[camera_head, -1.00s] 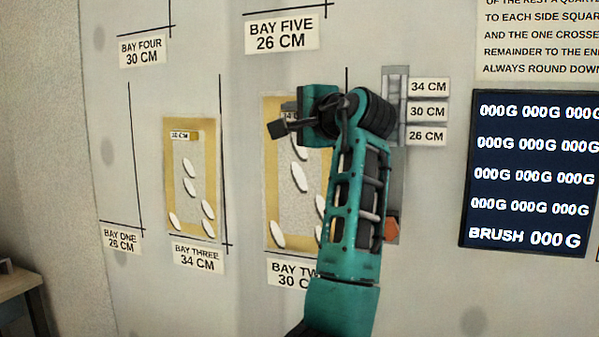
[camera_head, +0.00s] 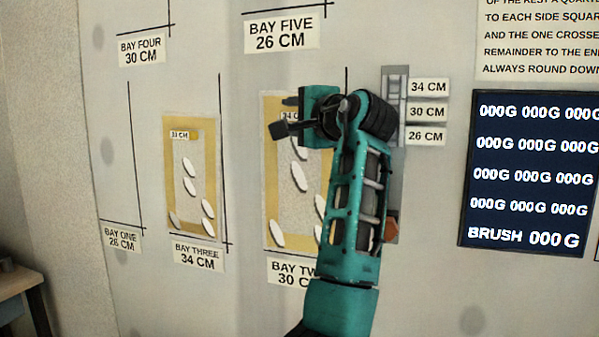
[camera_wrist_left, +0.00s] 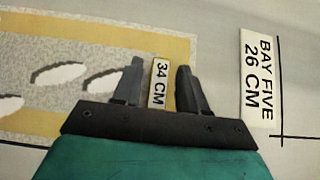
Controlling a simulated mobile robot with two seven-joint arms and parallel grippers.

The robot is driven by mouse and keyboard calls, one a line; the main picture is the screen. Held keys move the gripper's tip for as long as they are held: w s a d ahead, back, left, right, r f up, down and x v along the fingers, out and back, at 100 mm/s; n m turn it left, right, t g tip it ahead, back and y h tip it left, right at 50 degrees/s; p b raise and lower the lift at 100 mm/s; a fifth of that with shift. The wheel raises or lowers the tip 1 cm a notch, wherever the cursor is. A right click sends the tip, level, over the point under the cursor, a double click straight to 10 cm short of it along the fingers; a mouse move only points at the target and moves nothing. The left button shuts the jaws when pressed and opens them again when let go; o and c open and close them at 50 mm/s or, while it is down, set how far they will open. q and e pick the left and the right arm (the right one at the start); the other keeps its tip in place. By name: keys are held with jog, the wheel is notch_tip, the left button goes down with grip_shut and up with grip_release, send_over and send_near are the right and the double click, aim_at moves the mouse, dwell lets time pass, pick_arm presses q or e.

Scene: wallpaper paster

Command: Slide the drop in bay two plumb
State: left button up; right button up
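The drop in bay two (camera_head: 283,190) is a tan-bordered grey sheet with white oval marks, flat on the wall above the bay two label (camera_head: 291,272). My arm hides its right edge and most of that bay's black vertical line (camera_head: 346,78). My left gripper (camera_head: 284,115) is at the drop's upper part. In the left wrist view its two dark fingers (camera_wrist_left: 157,85) stand apart, with the drop's small 34 CM tag (camera_wrist_left: 159,82) showing between them. Whether the fingers touch the sheet cannot be told. My right gripper is not in view.
A similar drop (camera_head: 190,150) hangs in bay three at the left. Bay five's label (camera_head: 282,35) is above. A grey vertical strip (camera_head: 396,85) with length labels is right of my arm, beside a dark readout board (camera_head: 525,170). A table corner (camera_head: 18,282) shows lower left.

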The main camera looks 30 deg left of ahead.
pick_arm(q)
jog(key=shift+o, duration=1.1)
jog(key=shift+s+d, duration=0.1)
jog(key=v, duration=1.2)
jog(key=shift+d, duration=0.3)
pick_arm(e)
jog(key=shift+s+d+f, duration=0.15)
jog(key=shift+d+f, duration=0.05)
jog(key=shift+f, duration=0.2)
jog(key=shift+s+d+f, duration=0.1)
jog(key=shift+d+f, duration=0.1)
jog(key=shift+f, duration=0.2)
pick_arm(q)
jog(key=shift+s+f, duration=0.15)
jog(key=shift+s, duration=0.05)
